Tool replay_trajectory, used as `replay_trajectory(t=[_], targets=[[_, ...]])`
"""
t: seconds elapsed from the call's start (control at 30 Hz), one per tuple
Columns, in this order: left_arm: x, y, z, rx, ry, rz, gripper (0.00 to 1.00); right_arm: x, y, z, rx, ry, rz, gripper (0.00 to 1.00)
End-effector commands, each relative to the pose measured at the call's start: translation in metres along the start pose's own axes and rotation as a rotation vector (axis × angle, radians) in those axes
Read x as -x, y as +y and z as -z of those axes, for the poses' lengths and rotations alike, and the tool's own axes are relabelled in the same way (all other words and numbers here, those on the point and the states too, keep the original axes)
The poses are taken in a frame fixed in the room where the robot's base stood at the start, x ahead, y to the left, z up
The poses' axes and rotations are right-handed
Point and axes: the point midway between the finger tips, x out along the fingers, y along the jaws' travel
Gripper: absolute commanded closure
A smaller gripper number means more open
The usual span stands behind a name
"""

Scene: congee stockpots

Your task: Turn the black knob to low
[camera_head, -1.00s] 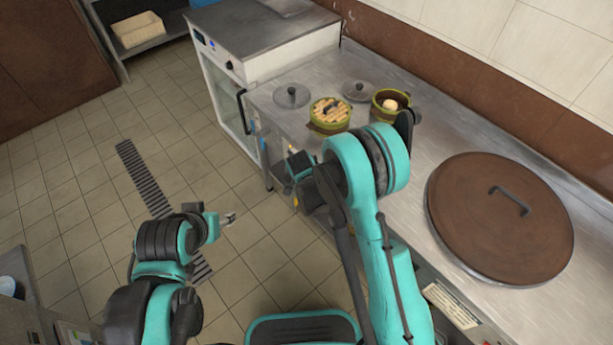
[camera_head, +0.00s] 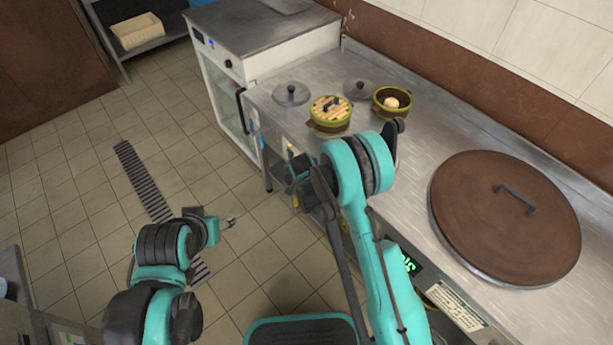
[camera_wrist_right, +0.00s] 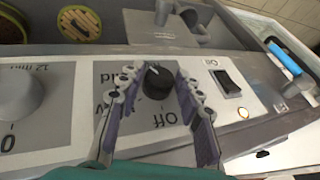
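The black knob (camera_wrist_right: 158,82) is on the stove's front control panel (camera_wrist_right: 60,75) in the right wrist view, with "off" and partly hidden lettering around it. A small pale mark shows on the knob. My right gripper (camera_wrist_right: 157,84) is open, its two fingers on either side of the knob, with narrow gaps visible. In the head view my right arm hides the knob and most of that gripper. My left gripper (camera_head: 229,222) hangs over the floor, away from the counter, too small to tell if open.
A rocker switch (camera_wrist_right: 227,83) sits right of the knob and a grey knob (camera_wrist_right: 18,95) to the left. Green steamer pots (camera_head: 330,113) and a large brown lid (camera_head: 505,217) are on the steel counter (camera_head: 420,135). A glass-door cabinet (camera_head: 228,100) adjoins it.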

Motion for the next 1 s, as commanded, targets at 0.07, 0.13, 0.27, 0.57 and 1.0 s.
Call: replay_trajectory(t=[0.07, 0.13, 0.27, 0.57, 1.0], targets=[[0.0, 0.0, 0.0, 0.0, 0.0, 0.0, 0.48, 0.0001, 0.0, -0.0001, 0.0, 0.0, 0.0, 0.93], [0.0, 0.0, 0.0, 0.0, 0.0, 0.0, 0.48, 0.0001, 0.0, 0.0, 0.0, 0.0, 0.0, 0.98], [0.0, 0.0, 0.0, 0.0, 0.0, 0.0, 0.48, 0.0001, -0.0001, 0.0, 0.001, 0.0, -0.002, 0.98], [0.0018, 0.0, 0.0013, 0.0, 0.0, 0.0, 0.48, 0.0003, -0.0029, -0.0003, 0.037, -0.006, -0.088, 0.98], [0.0011, 0.0, 0.0007, 0.0, 0.0, 0.0, 0.48, -0.0018, -0.008, -0.0009, 0.152, -0.024, -0.385, 0.98]])
